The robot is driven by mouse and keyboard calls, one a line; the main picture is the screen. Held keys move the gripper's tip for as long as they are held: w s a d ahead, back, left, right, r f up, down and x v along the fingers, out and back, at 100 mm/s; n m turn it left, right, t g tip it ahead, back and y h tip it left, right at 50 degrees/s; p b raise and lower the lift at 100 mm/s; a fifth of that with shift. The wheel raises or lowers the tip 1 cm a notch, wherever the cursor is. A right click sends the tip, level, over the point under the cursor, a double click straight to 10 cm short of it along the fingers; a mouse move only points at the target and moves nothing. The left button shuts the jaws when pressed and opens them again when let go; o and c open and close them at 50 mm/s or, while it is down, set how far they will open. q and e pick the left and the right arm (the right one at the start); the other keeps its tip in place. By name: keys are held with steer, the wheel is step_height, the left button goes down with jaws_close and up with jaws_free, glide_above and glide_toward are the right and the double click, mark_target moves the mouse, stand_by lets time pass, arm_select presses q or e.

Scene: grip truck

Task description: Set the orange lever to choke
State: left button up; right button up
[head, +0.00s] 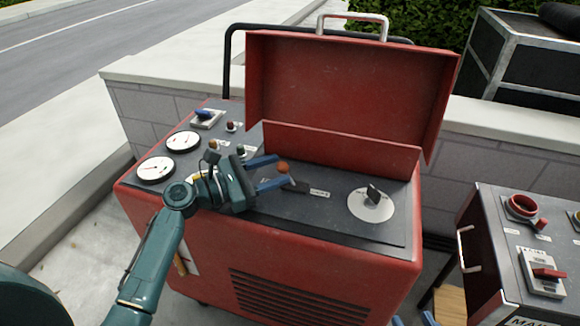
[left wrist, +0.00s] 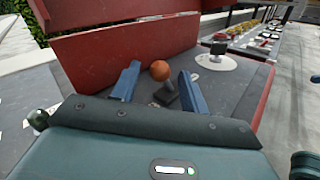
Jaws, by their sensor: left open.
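The lever with an orange ball knob (head: 283,168) stands on the dark top panel of the red machine, beside a small label (head: 319,193). My left gripper (head: 285,171) is open, with its two blue fingers on either side of the knob. In the left wrist view the orange knob (left wrist: 160,70) shows between the fingertips, with a gap to each. The lever's dark base (left wrist: 166,96) is partly visible below it. The label's lettering is too small to read. Two small blue tips at the bottom edge of the head view may be my right gripper (head: 413,320).
The raised red lid (head: 350,90) stands behind the lever. A round selector switch (head: 372,203) is to the right, and gauges (head: 183,141) and small knobs are to the left. Another control box (head: 540,240) stands at the right. The panel between lever and selector is clear.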

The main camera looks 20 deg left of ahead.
mark_target(280, 168)
arm_select(q)
steer(key=shift+x, duration=2.25)
steer(key=shift+c, duration=0.2)
